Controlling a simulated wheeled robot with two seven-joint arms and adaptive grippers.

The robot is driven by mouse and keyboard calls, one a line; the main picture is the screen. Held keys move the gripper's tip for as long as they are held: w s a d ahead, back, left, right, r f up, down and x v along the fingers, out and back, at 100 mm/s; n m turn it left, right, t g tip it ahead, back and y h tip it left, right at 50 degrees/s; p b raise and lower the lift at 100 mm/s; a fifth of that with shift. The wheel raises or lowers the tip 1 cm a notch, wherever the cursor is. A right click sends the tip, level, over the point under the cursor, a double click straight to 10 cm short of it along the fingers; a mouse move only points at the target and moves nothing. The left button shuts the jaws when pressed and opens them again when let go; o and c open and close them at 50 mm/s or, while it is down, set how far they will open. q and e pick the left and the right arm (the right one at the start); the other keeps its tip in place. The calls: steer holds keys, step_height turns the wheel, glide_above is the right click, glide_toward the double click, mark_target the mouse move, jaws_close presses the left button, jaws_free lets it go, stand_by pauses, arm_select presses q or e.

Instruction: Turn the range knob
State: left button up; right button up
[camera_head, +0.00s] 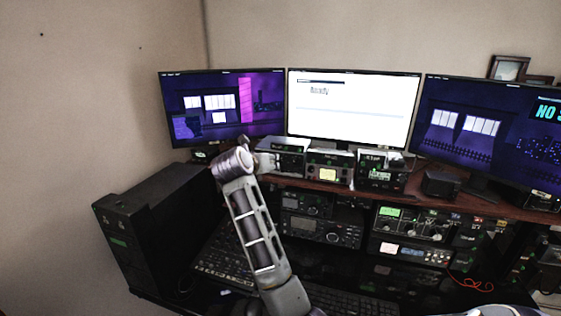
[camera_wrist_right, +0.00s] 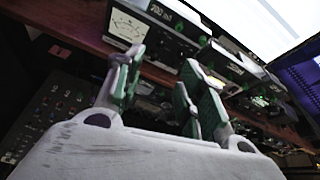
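My right gripper (camera_wrist_right: 162,88) shows in the right wrist view, with two green-padded fingers standing apart and nothing seen between them. In the head view its arm reaches up from the bottom, and the gripper (camera_head: 264,160) is small beside the left tuner box (camera_head: 288,155) on the shelf. In the wrist view, a tuner box with a pale needle meter (camera_wrist_right: 128,26) lies beyond the fingers. Another dark box (camera_wrist_right: 240,72) is at the right. I cannot tell which knob is the range knob; the fingers cover part of the fronts. My left gripper is not in view.
Three monitors stand behind, the middle one (camera_head: 352,105) white. More boxes stand on the wooden shelf (camera_head: 480,205), with radios (camera_head: 322,231) below. A black computer tower (camera_head: 150,230) stands at the left, beside a keyboard (camera_head: 225,255). Free room around the gripper is tight.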

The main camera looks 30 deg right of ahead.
mark_target(282, 160)
stand_by(0.4)
steer(key=shift+p+x, duration=1.35)
steer(key=shift+x, duration=5.55)
steer(key=shift+s, duration=0.1)
steer(key=shift+c, duration=0.3)
jaws_close()
